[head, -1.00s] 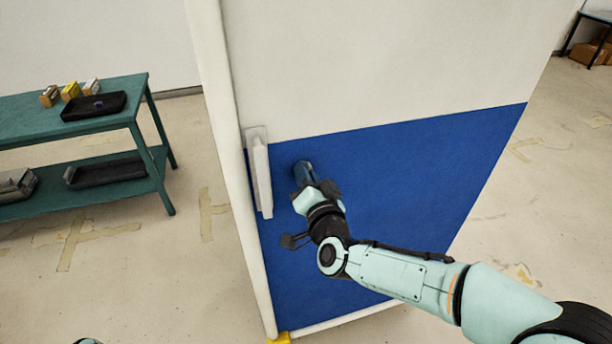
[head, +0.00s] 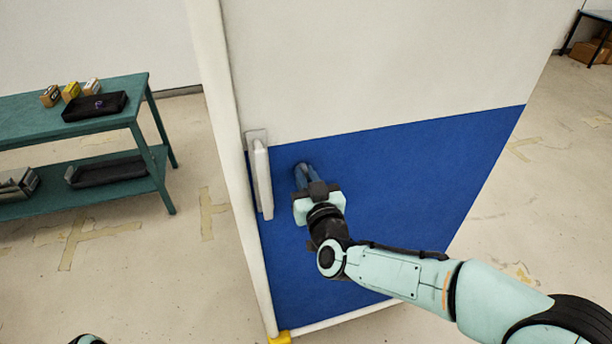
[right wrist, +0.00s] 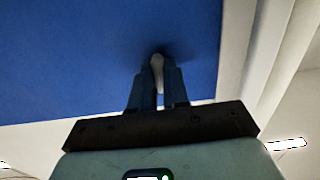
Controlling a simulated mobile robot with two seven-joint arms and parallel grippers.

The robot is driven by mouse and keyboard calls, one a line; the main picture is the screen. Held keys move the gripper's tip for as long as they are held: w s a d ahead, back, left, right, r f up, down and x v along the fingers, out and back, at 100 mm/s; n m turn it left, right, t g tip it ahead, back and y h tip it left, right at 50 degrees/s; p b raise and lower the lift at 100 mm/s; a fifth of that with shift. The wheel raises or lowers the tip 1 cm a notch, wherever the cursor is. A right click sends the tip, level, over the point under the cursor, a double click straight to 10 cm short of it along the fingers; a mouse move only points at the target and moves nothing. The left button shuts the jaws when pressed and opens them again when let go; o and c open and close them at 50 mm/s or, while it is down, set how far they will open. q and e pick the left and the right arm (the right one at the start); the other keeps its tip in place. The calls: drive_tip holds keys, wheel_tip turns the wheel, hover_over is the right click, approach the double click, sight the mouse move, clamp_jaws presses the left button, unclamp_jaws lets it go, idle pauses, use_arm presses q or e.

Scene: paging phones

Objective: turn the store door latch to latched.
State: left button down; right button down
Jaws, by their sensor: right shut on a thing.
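The store door (head: 400,160) is white above and blue below, and stands in front of me. My right gripper (head: 302,172) is at the blue part, just right of the long pale door handle (head: 262,178). In the right wrist view, my right gripper (right wrist: 158,82) is shut on a small pale latch piece (right wrist: 157,70) close to the blue door face. The fingers cover most of the latch, and I cannot tell which setting it is at. My left gripper is not in view.
A green two-shelf table (head: 130,88) stands at the left with small boxes (head: 70,91) and a black tray (head: 95,106). The door's white edge (head: 225,120) is left of the handle. Taped floor between table and door is clear.

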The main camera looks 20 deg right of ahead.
idle(0.5)
drive_tip(key=c, duration=1.1)
unclamp_jaws()
drive_tip(key=s, duration=0.4)
drive_tip(key=s+b, duration=0.1)
drive_tip(key=s, duration=0.8)
drive_tip(key=shift+s+d, duration=0.2)
drive_tip(key=shift+d, duration=0.05)
